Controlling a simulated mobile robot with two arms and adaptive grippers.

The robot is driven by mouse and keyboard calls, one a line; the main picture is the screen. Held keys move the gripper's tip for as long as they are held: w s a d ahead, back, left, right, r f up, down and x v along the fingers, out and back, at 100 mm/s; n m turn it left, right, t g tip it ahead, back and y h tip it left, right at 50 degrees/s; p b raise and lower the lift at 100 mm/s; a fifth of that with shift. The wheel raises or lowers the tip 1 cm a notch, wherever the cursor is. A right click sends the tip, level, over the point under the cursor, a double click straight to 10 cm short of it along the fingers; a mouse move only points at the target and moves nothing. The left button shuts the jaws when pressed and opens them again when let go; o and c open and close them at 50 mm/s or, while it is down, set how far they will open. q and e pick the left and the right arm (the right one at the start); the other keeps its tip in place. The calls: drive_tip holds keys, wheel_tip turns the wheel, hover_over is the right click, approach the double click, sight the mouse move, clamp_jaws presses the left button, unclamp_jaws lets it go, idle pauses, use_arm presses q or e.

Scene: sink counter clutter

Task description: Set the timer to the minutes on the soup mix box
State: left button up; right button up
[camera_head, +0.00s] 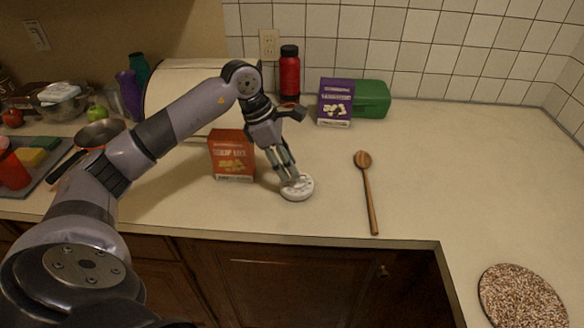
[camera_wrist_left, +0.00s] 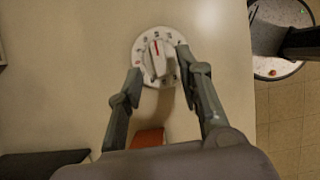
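The timer (camera_head: 297,188) is a round white disc lying on the counter. In the left wrist view the timer (camera_wrist_left: 145,43) has dark marks around its rim and a raised white knob (camera_wrist_left: 157,57) with a red line pointing up in the picture. My left gripper (camera_head: 289,181) points down over the timer. Its two fingers stand apart on either side of the knob, with gaps visible. The soup mix box (camera_head: 232,158) is orange-red and stands upright left of the timer; its minutes are too small to read. Part of it shows orange in the wrist view (camera_wrist_left: 148,138). My right gripper is not seen.
A wooden spoon (camera_head: 367,195) lies right of the timer. A purple box (camera_head: 335,103), a green container (camera_head: 371,99) and a red bottle (camera_head: 289,76) stand behind. A pan (camera_head: 98,134) and tray (camera_head: 52,172) are left. A speckled round mat (camera_head: 522,298) lies front right.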

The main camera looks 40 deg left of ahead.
use_arm(q)
drive_tip(key=shift+x, duration=1.4)
drive_tip(key=shift+c, duration=0.3)
clamp_jaws()
